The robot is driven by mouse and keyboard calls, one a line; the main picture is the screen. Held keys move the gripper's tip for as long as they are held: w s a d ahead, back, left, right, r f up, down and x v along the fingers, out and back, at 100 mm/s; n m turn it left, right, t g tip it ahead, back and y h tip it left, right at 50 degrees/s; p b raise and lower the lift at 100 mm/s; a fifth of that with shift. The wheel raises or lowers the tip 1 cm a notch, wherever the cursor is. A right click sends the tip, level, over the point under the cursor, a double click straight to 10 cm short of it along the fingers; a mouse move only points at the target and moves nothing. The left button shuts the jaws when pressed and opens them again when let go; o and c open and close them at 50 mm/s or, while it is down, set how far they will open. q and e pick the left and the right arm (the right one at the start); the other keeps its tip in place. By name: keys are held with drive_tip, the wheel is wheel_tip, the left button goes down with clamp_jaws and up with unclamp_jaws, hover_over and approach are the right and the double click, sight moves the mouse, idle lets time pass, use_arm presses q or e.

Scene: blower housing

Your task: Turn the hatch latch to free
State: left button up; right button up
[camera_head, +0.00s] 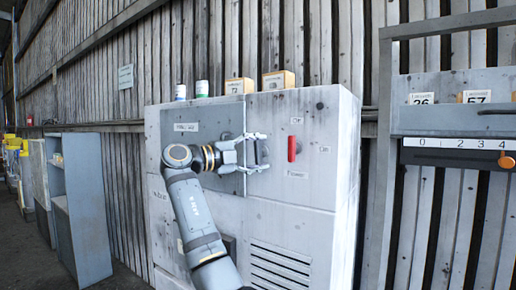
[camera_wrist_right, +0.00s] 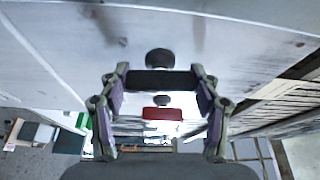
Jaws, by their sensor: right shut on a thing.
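The blower housing (camera_head: 330,110) is a large pale grey cabinet against the plank wall. Its hatch (camera_head: 215,115) is a darker grey panel at the upper left of the front. The hatch latch (camera_head: 262,151) is a dark handle by the hatch's right edge, partly hidden by my right gripper (camera_head: 256,152). In the right wrist view the latch is a black bar (camera_wrist_right: 160,82) lying between the two fingers of the right gripper (camera_wrist_right: 160,88), which is shut on it. My left gripper is not in view.
A red power handle (camera_head: 291,148) stands upright right of the latch, close to my gripper. A numbered shelf unit (camera_head: 445,120) is at right, a grey-blue cabinet (camera_head: 85,210) at left.

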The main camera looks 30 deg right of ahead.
drive_tip(key=shift+m, duration=0.6)
drive_tip(key=o, duration=1.2)
drive_tip(key=shift+c, duration=0.2)
drive_tip(key=shift+a, duration=0.1)
drive_tip(key=a, duration=1.1)
drive_tip(key=shift+a, duration=0.4)
drive_tip(key=shift+f, duration=0.1)
